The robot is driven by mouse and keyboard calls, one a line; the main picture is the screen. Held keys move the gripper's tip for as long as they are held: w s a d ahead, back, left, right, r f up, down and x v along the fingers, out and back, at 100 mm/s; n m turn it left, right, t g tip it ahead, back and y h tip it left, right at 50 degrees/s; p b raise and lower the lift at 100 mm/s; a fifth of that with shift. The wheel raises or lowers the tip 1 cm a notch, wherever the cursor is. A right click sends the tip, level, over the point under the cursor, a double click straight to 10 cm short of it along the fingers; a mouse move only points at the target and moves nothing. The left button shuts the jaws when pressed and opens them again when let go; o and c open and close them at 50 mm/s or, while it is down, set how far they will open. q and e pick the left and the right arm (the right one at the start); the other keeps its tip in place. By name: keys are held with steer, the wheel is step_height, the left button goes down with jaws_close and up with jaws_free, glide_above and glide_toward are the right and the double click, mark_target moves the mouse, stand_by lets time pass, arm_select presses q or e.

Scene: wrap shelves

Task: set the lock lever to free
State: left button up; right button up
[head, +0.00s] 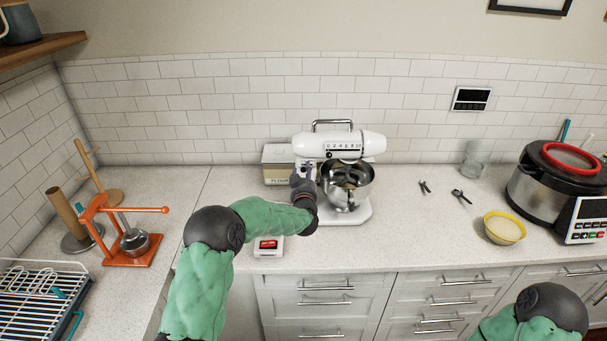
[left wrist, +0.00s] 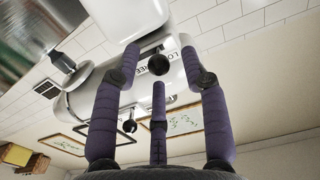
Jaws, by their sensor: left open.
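The white stand mixer (head: 342,146) stands on the counter with its metal bowl (head: 347,184). My left gripper (head: 303,182) is at the mixer's left side, its fingers close to the body below the head. In the left wrist view the purple fingers of this gripper (left wrist: 158,70) are open around a round black knob (left wrist: 158,63), which appears to be the lock lever's end. A partly covered label (left wrist: 163,45) with black letters lies behind it. Contact with the knob and the lever's exact setting cannot be told. My right gripper is out of view.
A flour box (head: 282,163) stands behind my left gripper, and a small scale with a red display (head: 268,245) sits in front. An orange press (head: 130,240) is at left; a yellow-rimmed bowl (head: 504,229) and large cooker (head: 545,180) are at right.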

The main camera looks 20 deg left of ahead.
mark_target(312, 163)
arm_select(q)
jaws_close()
steer(key=shift+w+d, duration=0.25)
steer(key=shift+d, duration=0.5)
steer(key=shift+w+d, duration=0.2)
steer(key=shift+d, duration=0.5)
steer(key=shift+r, duration=0.1)
jaws_free()
steer(key=shift+d, duration=0.15)
